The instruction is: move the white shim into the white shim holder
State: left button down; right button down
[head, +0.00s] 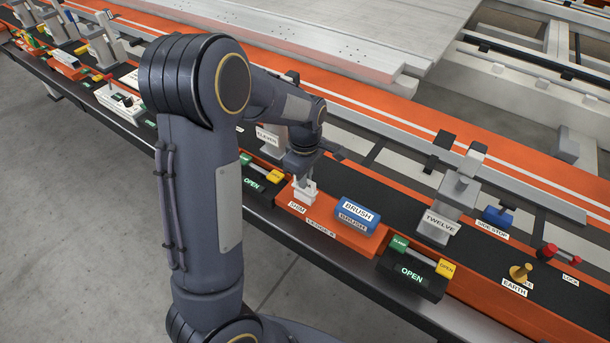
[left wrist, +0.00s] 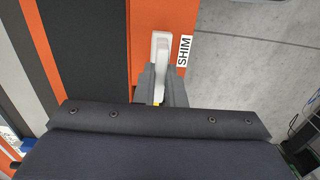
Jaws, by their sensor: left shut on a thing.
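My left gripper (head: 304,178) points down at the orange block beside the SHIM label. It is shut on the white shim, which is mostly hidden by the fingers. The white shim holder (head: 303,194) stands on the orange block just under the fingertips. In the left wrist view, my left gripper (left wrist: 161,88) meets a narrow white piece (left wrist: 162,42) beside the SHIM label. Holder and shim are hard to tell apart there, and I cannot tell how deep the shim sits. My right gripper is not in view.
A blue BRUSH block (head: 357,214) stands on the same orange block (head: 330,232), right of the holder. Green and yellow OPEN switches (head: 262,172) lie left of it, and another OPEN unit (head: 415,270) to the right. The grey TWELVE clamp (head: 440,220) stands farther right.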

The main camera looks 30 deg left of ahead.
pick_arm(q)
jog(key=shift+f, duration=0.4)
jog(key=c, duration=1.4)
grip_release()
jog(key=shift+c, duration=0.2)
jog(key=shift+r, duration=0.1)
notch_tip(320, 180, up, 8)
jog(key=shift+f, duration=0.15)
jog(key=s+d+r+m+t+h, duration=0.2)
jog(key=s+m, duration=0.5)
jog(key=s, duration=0.4)
jog(key=s+d+r+m+t+h, duration=0.1)
jog(key=s+d+r+m+t, duration=0.2)
jog(key=s+d+m, duration=0.2)
jog(key=s+m, duration=0.3)
jog(key=s, duration=0.3)
jog(key=shift+d+m+t+h, duration=0.15)
jog(key=shift+m+t+h, duration=0.15)
jog(key=shift+h, duration=0.1)
